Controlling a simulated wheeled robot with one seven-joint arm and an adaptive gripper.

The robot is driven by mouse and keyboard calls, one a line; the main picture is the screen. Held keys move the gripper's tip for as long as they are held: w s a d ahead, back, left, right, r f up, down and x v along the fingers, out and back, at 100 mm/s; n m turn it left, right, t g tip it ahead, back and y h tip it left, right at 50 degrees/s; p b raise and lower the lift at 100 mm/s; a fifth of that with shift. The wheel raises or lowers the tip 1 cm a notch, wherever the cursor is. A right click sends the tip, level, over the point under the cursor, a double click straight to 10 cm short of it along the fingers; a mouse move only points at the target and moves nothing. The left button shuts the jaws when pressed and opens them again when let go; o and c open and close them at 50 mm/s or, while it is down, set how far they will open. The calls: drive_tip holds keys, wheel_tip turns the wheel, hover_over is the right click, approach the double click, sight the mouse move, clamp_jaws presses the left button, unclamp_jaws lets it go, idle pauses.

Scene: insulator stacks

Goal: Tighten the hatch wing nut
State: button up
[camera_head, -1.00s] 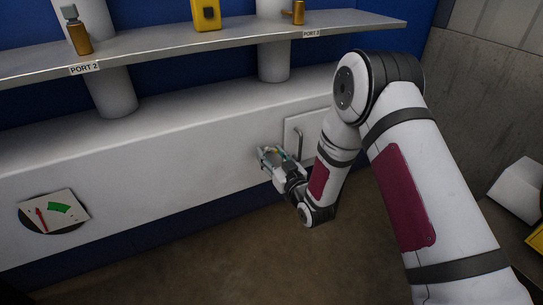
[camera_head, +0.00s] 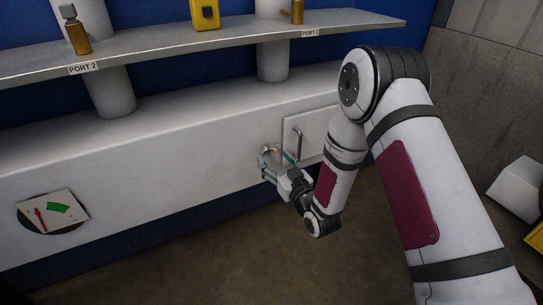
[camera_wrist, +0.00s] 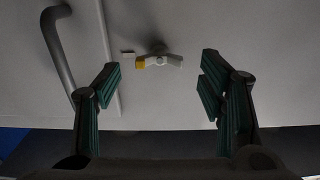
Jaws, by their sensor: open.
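The hatch wing nut (camera_wrist: 160,60) shows in the wrist view, with a yellow left end and pale wings, on a stud in the white wall. It also shows small in the head view (camera_head: 271,150), just left of the hatch. The hatch (camera_head: 312,132) is a white panel with a grey bar handle (camera_head: 297,144); in the wrist view the handle (camera_wrist: 58,50) is at the upper left. My gripper (camera_wrist: 160,85) is open and empty. Its fingers stand on either side of the nut in the picture, and the nut appears beyond the fingertips, apart from them.
A shelf (camera_head: 190,49) with port labels runs above, bearing brass fittings and a yellow device (camera_head: 205,14). The hatch handle stands out close to my left finger in the wrist view.

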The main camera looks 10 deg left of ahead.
drive_tip(key=v, duration=0.8)
drive_tip(key=shift+s+d, duration=0.3)
